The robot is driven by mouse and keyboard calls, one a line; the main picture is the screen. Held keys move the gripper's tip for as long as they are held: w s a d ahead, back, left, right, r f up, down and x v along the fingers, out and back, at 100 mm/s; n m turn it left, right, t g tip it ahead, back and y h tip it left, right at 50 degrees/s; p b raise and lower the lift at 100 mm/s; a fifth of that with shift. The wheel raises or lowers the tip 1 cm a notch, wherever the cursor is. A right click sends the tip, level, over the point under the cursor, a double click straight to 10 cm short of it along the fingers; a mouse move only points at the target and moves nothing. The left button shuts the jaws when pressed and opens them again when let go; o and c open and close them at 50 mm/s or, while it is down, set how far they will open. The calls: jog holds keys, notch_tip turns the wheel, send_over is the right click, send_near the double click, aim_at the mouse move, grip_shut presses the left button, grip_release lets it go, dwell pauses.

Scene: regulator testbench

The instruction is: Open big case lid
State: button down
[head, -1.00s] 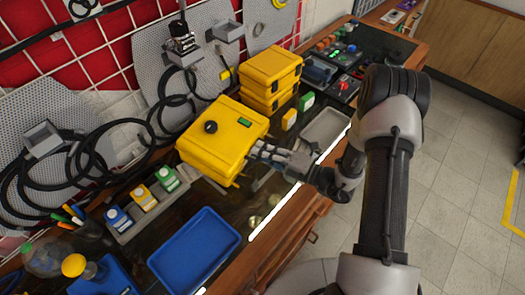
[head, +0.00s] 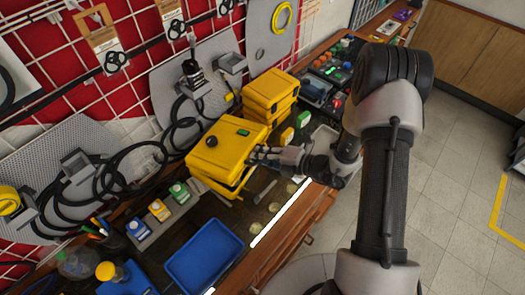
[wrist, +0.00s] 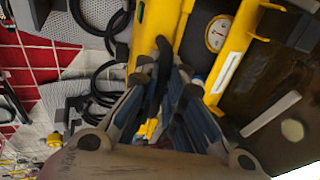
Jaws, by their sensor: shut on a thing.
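The big yellow case (head: 205,177) stands on the bench, its lid (head: 228,140) carrying a black knob and a green label. The lid is tilted up along the front edge, leaving a gap above the case body. In the wrist view a round white gauge (wrist: 218,33) shows inside the case, between the lid (wrist: 153,25) and the case's rim (wrist: 230,72). My gripper (head: 257,153) is at the lid's front edge, and its fingers (wrist: 168,62) are shut on that edge. The exact contact is partly hidden by the fingers.
Smaller stacked yellow cases (head: 268,92) stand behind the big case. A blue tray (head: 204,254) and a holder with coloured-label bottles (head: 159,210) are at the front. Black hoses (head: 112,165) hang at the left. Open floor (head: 460,180) lies to the right.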

jog(key=w+a+r+g+h+p, duration=0.1)
jog(key=r+p, duration=0.2)
jog(key=p, duration=0.1)
jog(key=w+a+r+g+h+p, duration=0.1)
jog(key=r+p, duration=0.2)
jog(key=p, duration=0.1)
jog(key=a+r+h+p, duration=0.2)
jog(key=r+p, duration=0.2)
jog(key=shift+w+a+g, duration=0.1)
jog(key=shift+w+g, duration=0.3)
jog(key=w+a+r+p, duration=0.5)
jog(key=a+r+p, duration=0.1)
jog(key=a, duration=0.2)
jog(key=shift+w+a, duration=0.2)
jog(key=shift+w, duration=0.05)
jog(key=c, duration=2)
grip_release()
jog(key=shift+d+f, duration=0.1)
jog(key=v, duration=1.2)
